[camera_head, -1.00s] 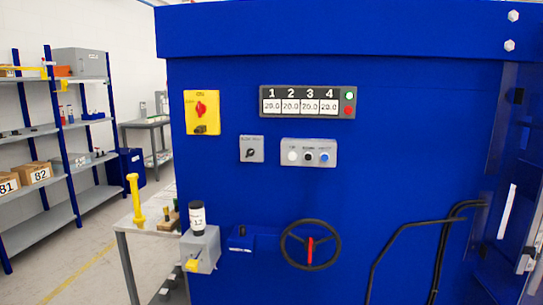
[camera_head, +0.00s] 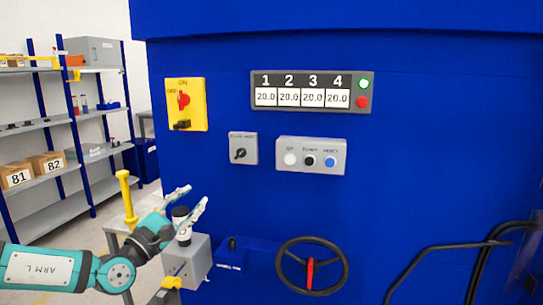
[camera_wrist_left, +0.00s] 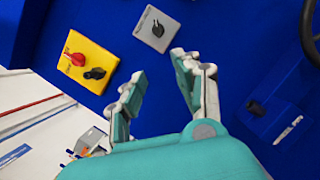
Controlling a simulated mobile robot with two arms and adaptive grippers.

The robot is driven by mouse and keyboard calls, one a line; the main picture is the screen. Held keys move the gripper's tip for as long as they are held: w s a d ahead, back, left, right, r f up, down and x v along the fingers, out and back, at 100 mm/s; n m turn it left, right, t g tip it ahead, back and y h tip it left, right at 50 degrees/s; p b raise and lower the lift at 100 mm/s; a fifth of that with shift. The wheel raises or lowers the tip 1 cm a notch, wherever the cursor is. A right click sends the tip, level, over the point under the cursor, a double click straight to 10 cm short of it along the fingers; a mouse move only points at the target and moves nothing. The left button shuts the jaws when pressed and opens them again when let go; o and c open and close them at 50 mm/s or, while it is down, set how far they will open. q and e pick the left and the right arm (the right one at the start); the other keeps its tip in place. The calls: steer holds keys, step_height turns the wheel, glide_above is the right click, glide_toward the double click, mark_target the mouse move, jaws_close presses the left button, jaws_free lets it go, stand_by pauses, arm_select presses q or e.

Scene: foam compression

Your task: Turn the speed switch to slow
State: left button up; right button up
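The speed switch (camera_head: 243,148) is a small grey plate with a black knob on the blue machine front, left of the button panel. In the left wrist view the speed switch (camera_wrist_left: 157,28) is at the top, ahead of the fingers. The knob's pointer looks slanted; the plate's lettering is too small to read surely. My left gripper (camera_head: 196,196) is open and empty, below and left of the switch and apart from it. It also shows open in the left wrist view (camera_wrist_left: 152,72). My right gripper is not in view.
A yellow panel with a red rotary switch (camera_head: 185,104) is left of the speed switch. A grey button panel (camera_head: 311,156) is to its right, under a numbered display (camera_head: 311,92). A black handwheel (camera_head: 311,266) and grey box (camera_head: 187,262) stick out below. Shelves (camera_head: 55,124) stand at left.

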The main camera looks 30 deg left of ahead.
arm_select(q)
steer(key=d+r+m+h, duration=0.1)
steer(key=d, duration=0.1)
steer(key=p, duration=0.7)
glide_toward(238, 155)
steer(key=x, duration=0.7)
steer(key=shift+w, duration=0.25)
steer(key=shift+w+d+r, duration=0.1)
steer(key=shift+w, duration=0.6)
steer(key=c, duration=0.5)
steer(key=shift+s+r, duration=0.1)
steer(key=shift+s, duration=0.05)
jaws_close()
